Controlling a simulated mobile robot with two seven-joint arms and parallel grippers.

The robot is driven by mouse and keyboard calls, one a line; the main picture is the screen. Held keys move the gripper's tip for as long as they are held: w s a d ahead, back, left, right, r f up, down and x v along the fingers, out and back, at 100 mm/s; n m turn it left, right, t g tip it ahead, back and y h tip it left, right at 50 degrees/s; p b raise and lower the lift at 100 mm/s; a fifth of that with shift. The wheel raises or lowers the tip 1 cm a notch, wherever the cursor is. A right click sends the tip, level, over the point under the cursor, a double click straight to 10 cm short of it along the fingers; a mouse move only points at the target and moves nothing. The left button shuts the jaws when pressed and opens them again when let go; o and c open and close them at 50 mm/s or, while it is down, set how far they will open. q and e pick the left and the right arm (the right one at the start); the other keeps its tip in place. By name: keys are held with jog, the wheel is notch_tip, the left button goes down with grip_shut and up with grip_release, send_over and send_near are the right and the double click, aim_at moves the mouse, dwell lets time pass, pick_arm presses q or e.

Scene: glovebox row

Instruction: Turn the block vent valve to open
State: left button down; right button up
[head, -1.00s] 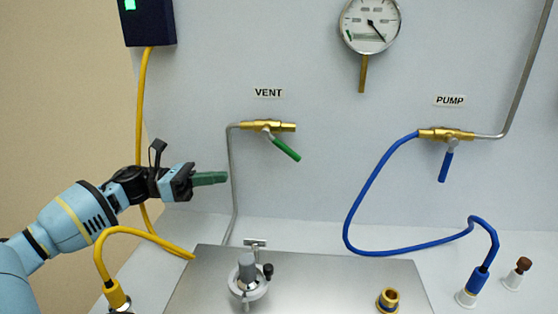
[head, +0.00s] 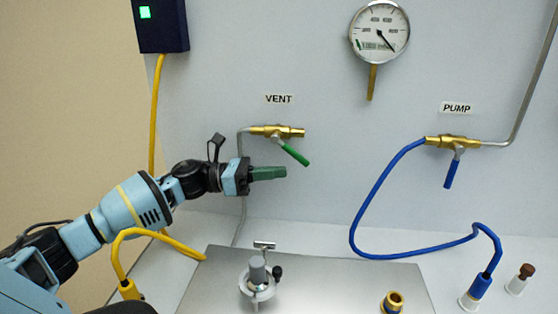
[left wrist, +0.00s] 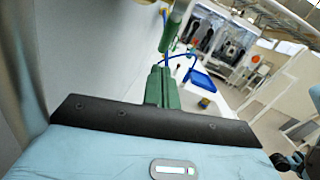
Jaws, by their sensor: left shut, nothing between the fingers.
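The vent valve (head: 277,131) is a brass body on the back panel under a VENT label. Its green handle (head: 295,155) slants down to the right. My left gripper (head: 284,172) has green fingers, shut and empty, just below the handle and apparently apart from it; the exact depth gap is hard to tell. In the left wrist view the shut fingers (left wrist: 159,84) point ahead, with the green handle (left wrist: 171,32) just beyond them. My right gripper is in neither view.
The pump valve (head: 452,142) has a blue handle and a blue hose. A gauge (head: 379,31) hangs above. A steel plate (head: 330,285) below carries a grey-knobbed fitting (head: 258,278) and a brass port (head: 393,301). A yellow cable (head: 156,110) runs behind my left arm.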

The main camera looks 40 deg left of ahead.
aim_at(291, 151)
pick_arm(q)
jog(key=shift+w+d+r+p, duration=0.2)
jog(key=shift+w+d+r, duration=0.1)
jog(key=shift+r, duration=0.2)
jog(key=shift+w+d+r+p, duration=0.2)
jog(key=shift+w+r, duration=0.1)
jog(key=shift+r, duration=0.2)
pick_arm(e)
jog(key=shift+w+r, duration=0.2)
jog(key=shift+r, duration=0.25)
pick_arm(q)
jog(key=shift+d, duration=0.1)
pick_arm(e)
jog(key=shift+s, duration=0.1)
